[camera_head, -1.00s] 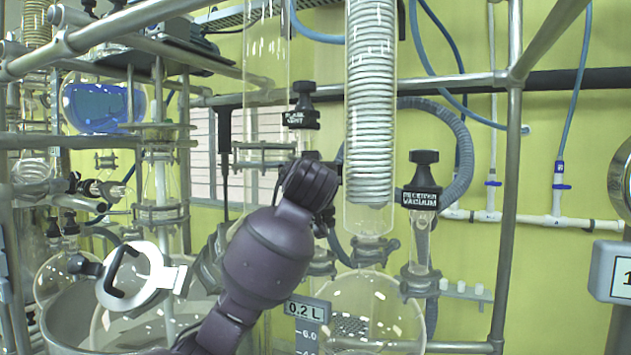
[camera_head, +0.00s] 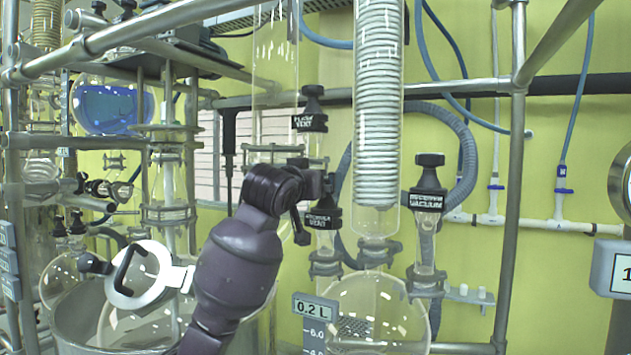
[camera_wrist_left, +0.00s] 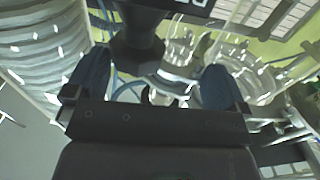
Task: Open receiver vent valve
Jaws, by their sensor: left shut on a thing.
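The receiver vent valve (camera_head: 322,219) has a black label and a glass stem, left of the large coil condenser in the head view. Its knob top is hidden behind my left gripper (camera_head: 322,186), which reaches in from the left at knob height. In the left wrist view a black knob (camera_wrist_left: 137,52) stands between the two dark blue fingers of my left gripper (camera_wrist_left: 155,85). The gripper is shut on this knob. Whether the knob has turned cannot be told. My right gripper is not in view.
The flask vent valve (camera_head: 310,122) is just above my gripper. The receiver vacuum valve (camera_head: 429,199) stands to the right, beyond the coil condenser (camera_head: 378,120). A round glass receiver (camera_head: 385,310) sits below. Metal frame bars (camera_head: 512,180) and blue hoses surround the glassware.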

